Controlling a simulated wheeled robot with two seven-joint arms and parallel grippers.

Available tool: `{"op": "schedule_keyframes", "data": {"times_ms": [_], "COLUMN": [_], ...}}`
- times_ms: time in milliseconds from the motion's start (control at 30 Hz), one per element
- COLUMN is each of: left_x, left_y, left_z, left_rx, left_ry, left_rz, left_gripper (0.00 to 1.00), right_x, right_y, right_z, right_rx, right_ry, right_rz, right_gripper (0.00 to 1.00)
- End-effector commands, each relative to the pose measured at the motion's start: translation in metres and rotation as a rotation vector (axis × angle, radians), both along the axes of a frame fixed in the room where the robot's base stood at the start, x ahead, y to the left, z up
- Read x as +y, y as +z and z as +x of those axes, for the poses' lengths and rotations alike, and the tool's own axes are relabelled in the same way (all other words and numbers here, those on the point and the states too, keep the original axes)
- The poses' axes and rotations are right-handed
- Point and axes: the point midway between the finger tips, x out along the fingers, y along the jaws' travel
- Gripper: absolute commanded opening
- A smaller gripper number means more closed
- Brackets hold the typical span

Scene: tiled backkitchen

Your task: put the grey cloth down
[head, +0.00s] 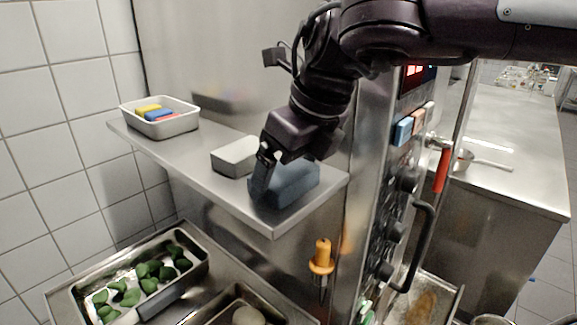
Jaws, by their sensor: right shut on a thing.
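The grey cloth (294,184) is a dark blue-grey folded block at the right end of the steel wall shelf (226,186). My right gripper (268,172) reaches down from the upper right and is shut on the cloth. One finger shows at the cloth's left side; the other is hidden. The cloth is at the shelf surface, but I cannot tell whether it rests fully on it. My left gripper is not in view.
A light grey block (233,158) sits just left of the cloth. A white tub (177,125) with coloured items stands at the shelf's left end. Below are a tray of green pieces (150,277) and an orange-handled tool (321,256). A control panel with handles stands to the right.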

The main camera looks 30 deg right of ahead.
Motion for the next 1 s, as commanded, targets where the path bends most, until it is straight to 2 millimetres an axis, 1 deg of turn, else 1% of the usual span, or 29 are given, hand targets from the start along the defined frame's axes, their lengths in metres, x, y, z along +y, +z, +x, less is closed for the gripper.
{"op": "schedule_keyframes", "data": {"times_ms": [33,100,300,400,467,600,733,800,900,1000], "left_x": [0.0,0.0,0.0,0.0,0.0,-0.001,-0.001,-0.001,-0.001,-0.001], "left_y": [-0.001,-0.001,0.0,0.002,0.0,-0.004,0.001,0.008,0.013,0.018], "left_z": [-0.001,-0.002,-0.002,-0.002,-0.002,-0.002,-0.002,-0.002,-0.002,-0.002], "left_rx": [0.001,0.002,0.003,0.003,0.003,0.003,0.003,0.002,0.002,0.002], "left_ry": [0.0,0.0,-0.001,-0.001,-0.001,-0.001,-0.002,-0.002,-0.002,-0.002], "left_rz": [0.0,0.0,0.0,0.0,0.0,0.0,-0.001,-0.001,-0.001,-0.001], "left_gripper": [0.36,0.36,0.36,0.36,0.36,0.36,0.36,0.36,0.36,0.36], "right_x": [0.0,0.0,0.0,0.0,-0.001,-0.004,-0.008,-0.01,-0.012,-0.014], "right_y": [-0.001,-0.001,0.0,0.005,0.011,0.035,0.063,0.079,0.095,0.107], "right_z": [0.0,0.0,0.0,0.0,-0.002,-0.012,-0.023,-0.028,-0.034,-0.039], "right_rx": [0.0,0.0,0.0,-0.001,-0.004,-0.007,-0.005,-0.004,-0.002,-0.001], "right_ry": [0.0,0.0,0.0,0.0,-0.001,-0.001,-0.001,-0.001,-0.002,-0.001], "right_rz": [0.0,0.0,0.0,0.0,0.0,-0.001,0.002,0.001,0.001,0.002], "right_gripper": [0.93,1.0,1.0,1.0,1.0,1.0,1.0,1.0,1.0,1.0]}}
